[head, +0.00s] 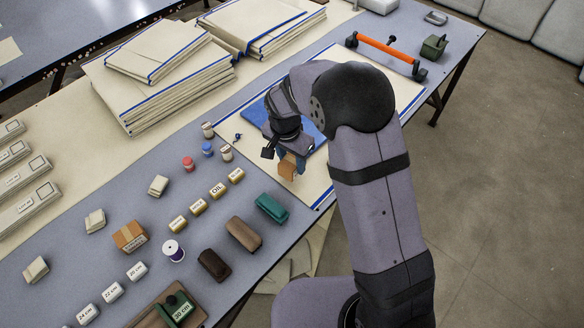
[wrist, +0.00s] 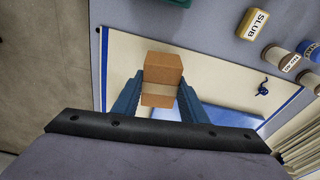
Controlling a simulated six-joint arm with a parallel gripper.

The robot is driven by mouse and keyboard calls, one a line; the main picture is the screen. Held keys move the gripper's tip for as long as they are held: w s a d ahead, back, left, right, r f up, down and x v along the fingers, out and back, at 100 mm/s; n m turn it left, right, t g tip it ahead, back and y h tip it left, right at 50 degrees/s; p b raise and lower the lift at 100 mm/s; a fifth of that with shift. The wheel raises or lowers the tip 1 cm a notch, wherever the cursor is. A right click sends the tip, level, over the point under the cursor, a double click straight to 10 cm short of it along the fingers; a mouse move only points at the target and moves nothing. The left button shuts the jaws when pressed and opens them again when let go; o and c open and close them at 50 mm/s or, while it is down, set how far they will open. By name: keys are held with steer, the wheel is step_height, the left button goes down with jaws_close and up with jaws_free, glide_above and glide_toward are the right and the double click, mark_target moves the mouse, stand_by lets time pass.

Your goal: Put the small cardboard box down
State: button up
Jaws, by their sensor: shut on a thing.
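The small cardboard box (head: 287,167) is brown and hangs below my gripper (head: 284,155) in the head view, over the cream cloth with a blue border (head: 312,178). In the wrist view the box (wrist: 163,68) sits between the two blue fingers of my gripper (wrist: 160,92), which are shut on it. The gap between the box and the cloth is hard to judge. A folded blue cloth (head: 254,112) lies on the cream cloth behind my gripper, partly hidden by my arm.
Another cardboard box (head: 130,236) stands at the front left among labelled blocks. Folded cloth stacks (head: 160,80) lie behind. An orange-handled bar (head: 385,52) is at the far right.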

mark_target(294, 158)
step_height(294, 158, up, 6)
steer(key=shift+r, duration=0.1)
steer(key=w+r+n+y+p, duration=0.1)
steer(key=w+n, duration=0.6)
steer(key=w, duration=1.1)
steer(key=shift+r+n+p, duration=0.3)
steer(key=shift+r+p, duration=0.1)
steer(key=shift+p, duration=0.4)
steer(key=shift+w+d, duration=0.15)
steer(key=shift+f, duration=5)
